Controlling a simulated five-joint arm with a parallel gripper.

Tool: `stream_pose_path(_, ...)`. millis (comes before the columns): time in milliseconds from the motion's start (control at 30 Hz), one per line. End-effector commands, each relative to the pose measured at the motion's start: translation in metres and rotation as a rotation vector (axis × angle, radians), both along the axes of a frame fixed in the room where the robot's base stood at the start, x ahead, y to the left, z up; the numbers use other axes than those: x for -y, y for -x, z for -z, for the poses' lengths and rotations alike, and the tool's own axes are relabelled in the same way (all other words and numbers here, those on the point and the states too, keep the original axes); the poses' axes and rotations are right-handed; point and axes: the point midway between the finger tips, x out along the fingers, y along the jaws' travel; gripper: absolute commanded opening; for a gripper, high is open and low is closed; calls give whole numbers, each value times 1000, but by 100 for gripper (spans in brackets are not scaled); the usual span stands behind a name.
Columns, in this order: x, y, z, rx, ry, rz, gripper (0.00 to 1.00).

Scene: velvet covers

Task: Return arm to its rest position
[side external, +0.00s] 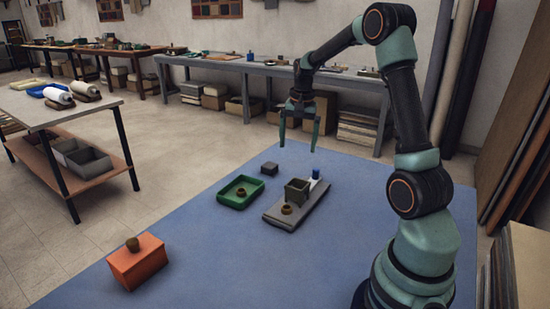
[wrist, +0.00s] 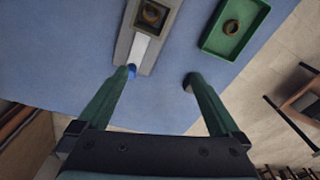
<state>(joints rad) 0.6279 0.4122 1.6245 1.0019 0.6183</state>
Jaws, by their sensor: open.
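My gripper (side external: 298,148) hangs fingers-down above the far part of the blue table (side external: 200,245), open and empty. In the wrist view its two fingers (wrist: 160,77) are spread wide with nothing between them. A grey slab (side external: 281,222) bears a square grey-brown open box (side external: 297,191), a small brown pot (side external: 287,209) and a white item with a blue top (side external: 316,175). In the wrist view the blue top (wrist: 131,71) shows beside the left fingertip; whether they touch cannot be told there, but the side view shows the gripper apart from it.
A green tray (side external: 223,200) holds a small brown pot (side external: 241,192). A small dark block (side external: 269,168) lies behind it. An orange box (side external: 138,268) with a brown pot (side external: 132,244) on top stands at front left. Benches (side external: 230,66) stand beyond. The table between is clear.

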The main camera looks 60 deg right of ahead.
Motion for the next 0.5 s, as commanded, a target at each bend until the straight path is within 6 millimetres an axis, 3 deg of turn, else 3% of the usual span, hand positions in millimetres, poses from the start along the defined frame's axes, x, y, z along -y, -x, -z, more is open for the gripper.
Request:
stream_pose_path(33,-21,-3,-16,20,19,-74,100)
stream_pose_path(200,-85,-1,-52,75,73,-315,100)
stream_pose_path(500,-187,32,-89,179,174,-734,100)
